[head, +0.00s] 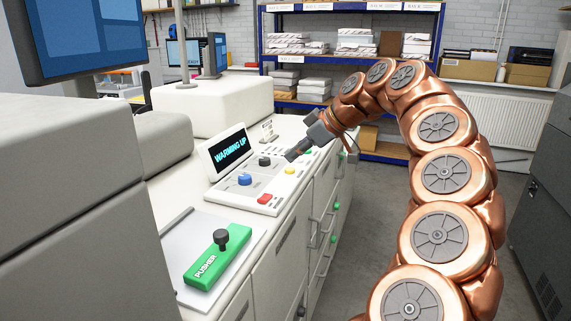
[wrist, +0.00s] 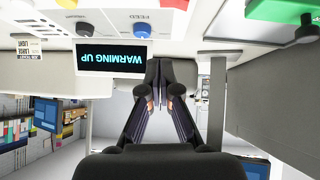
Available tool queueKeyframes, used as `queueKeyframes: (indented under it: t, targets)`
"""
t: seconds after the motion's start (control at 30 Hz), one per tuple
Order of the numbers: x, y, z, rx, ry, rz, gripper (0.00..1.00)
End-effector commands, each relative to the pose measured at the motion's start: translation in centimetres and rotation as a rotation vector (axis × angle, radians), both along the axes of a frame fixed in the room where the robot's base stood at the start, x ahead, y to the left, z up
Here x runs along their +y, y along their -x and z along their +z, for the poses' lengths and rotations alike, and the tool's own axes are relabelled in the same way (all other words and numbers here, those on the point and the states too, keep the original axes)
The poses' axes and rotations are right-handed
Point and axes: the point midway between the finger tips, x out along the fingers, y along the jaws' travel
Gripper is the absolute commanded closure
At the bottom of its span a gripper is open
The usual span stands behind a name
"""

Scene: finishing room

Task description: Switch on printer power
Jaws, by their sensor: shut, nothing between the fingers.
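The printer's control panel (head: 258,190) sits on the long white machine. Its tilted display (head: 229,151) is lit and reads "WARMING UP"; it shows upside down in the wrist view (wrist: 113,57). The panel carries a blue knob (head: 244,179), a red button (head: 264,198), a yellow button (head: 289,170) and a dark knob (head: 264,161). I cannot read which control is labelled power. My gripper (head: 290,156) is shut and empty, over the panel's right part near the dark knob. In the wrist view its fingertips (wrist: 166,64) are together; contact with a control cannot be made out.
A green pusher block (head: 217,257) with a black knob lies on a plate in front of the panel. A small sign (head: 267,129) stands behind the panel. A large monitor (head: 84,35) overhangs the left.

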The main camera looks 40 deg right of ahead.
Motion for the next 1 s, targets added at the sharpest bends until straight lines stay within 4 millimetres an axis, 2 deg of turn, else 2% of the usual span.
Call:
queueKeyframes:
  t: [0.3, 0.87, 1.0]
  targets:
    - [-0.4, 0.7, 0.8, 0.002, -0.001, 0.003, 1.0]
    - [-0.4, 0.7, 0.9, 0.001, 0.0, 0.002, 1.0]
    - [1.1, 0.6, 1.1, 0.013, -0.001, 0.015, 1.0]
